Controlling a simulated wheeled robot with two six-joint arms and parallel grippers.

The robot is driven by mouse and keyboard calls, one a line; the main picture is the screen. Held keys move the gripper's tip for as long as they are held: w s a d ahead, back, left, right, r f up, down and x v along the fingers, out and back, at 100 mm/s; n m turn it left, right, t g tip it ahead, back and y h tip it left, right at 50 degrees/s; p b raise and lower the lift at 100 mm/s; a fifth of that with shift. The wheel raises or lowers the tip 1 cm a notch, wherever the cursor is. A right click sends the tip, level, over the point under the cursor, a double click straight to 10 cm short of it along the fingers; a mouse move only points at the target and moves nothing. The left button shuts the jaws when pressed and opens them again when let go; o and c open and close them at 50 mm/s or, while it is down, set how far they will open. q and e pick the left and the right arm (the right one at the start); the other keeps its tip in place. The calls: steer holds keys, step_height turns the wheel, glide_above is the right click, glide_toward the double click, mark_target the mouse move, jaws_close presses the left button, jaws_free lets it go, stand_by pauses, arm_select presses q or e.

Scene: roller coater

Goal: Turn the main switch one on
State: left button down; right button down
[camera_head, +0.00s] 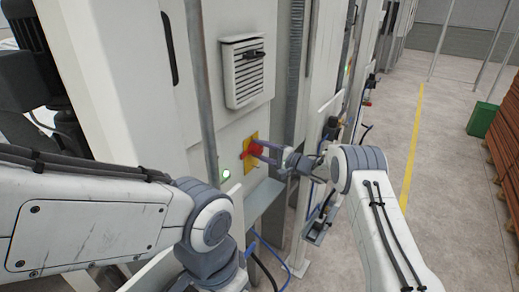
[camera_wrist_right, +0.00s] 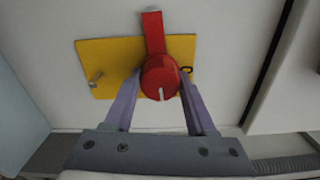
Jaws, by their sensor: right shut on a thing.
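The main switch is a red rotary knob (camera_wrist_right: 160,78) with a red handle bar on a yellow plate (camera_wrist_right: 108,62). In the head view the red knob (camera_head: 254,148) and its yellow plate (camera_head: 248,140) are on the white cabinet's face, below the vent. My right gripper (camera_wrist_right: 161,92) has its two fingers on either side of the round red knob and is shut on it. The red bar points up in the wrist view, and a white mark shows low on the knob. In the head view my left arm comes in from the left, but its gripper is out of view.
A louvred vent (camera_head: 245,70) is above the switch, and a lit green-white button (camera_head: 225,174) is left of it. A grey ledge (camera_head: 263,202) juts out below. Cables hang near the floor.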

steer(key=shift+d+m, duration=0.1)
steer(key=shift+m, duration=0.6)
steer(key=shift+c, duration=1.1)
jaws_free()
steer(key=shift+s+d+f, duration=0.15)
steer(key=shift+s+d, duration=0.1)
steer(key=shift+d, duration=0.15)
steer(key=b+v, duration=0.4)
steer(key=v, duration=0.5)
steer(key=shift+d, duration=0.15)
steer(key=shift+s, duration=0.1)
